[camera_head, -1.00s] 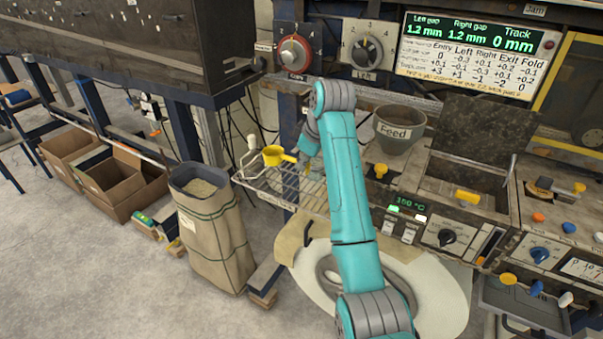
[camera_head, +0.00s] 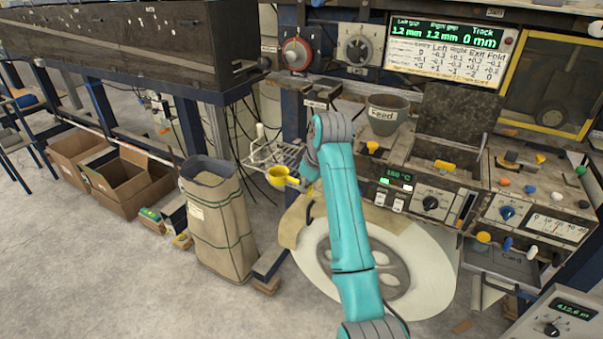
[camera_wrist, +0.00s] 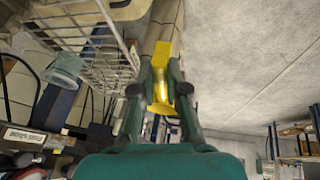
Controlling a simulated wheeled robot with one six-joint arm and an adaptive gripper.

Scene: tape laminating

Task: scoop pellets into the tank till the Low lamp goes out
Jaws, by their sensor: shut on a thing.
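My gripper (camera_wrist: 160,88) is shut on the yellow scoop (camera_wrist: 163,70). In the head view the scoop (camera_head: 279,177) is held in the air in front of the wire rack, right of the sack; I cannot make out pellets in its bowl. My arm partly hides the gripper there. The tan sack (camera_head: 222,232) stands open on the floor, with pale pellets (camera_head: 207,179) inside near its top. The tank is the grey tub marked Feed (camera_head: 385,116) on the machine, right of my arm. A green lamp (camera_head: 384,181) is lit on the panel below it; its label is unreadable.
The wire rack (camera_head: 268,152) projects from the machine just behind the scoop. Cardboard boxes (camera_head: 125,180) stand on the floor left of the sack. A dark bench (camera_head: 130,60) overhangs the back left. Open floor lies in front of the sack.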

